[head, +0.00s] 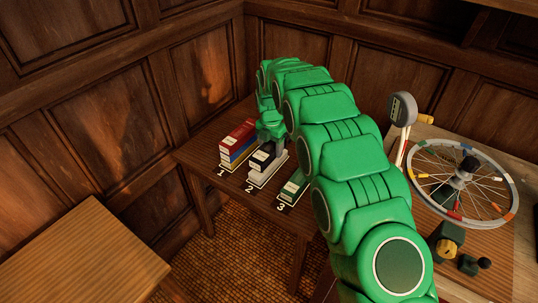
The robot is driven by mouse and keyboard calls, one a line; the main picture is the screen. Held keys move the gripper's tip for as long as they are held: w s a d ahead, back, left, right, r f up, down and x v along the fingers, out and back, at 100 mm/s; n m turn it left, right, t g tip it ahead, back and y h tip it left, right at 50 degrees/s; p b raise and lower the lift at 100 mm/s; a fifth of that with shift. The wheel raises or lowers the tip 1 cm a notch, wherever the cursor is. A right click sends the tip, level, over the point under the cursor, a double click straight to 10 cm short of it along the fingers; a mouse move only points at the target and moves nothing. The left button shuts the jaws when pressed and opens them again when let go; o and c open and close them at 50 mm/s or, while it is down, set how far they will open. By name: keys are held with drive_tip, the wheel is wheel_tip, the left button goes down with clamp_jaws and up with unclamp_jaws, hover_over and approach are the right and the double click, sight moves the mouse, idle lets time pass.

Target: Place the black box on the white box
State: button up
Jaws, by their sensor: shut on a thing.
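The black box (262,158) is at the spot marked 2 on the dark wooden table, with a pale label on its near end. The white box (258,176) lies directly under it; the black box looks level and lined up with it, but I cannot tell whether they touch. My gripper (270,145) comes down from above, shut on the black box. My green arm hides part of the gripper and the table behind.
A red box (239,134) tops a stack with blue and yellow boxes at spot 1. A green box (291,188) lies at spot 3, close to my arm. A wheel (463,180) lies on the right-hand table. A bare wooden top (80,260) is at lower left.

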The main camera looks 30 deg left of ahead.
sight(269, 148)
drive_tip(key=shift+w+a+f, duration=0.5)
drive_tip(key=shift+f, duration=0.35)
drive_tip(key=shift+w+a+f, duration=0.5)
drive_tip(key=shift+f, duration=0.3)
drive_tip(key=shift+w+a+f, duration=0.5)
drive_tip(key=shift+f, duration=1.85)
drive_tip(key=shift+f, duration=0.1)
drive_tip(key=o, duration=1.2)
wheel_tip(269, 148, up, 12)
drive_tip(key=shift+r, duration=0.15)
drive_tip(key=shift+d, duration=0.1)
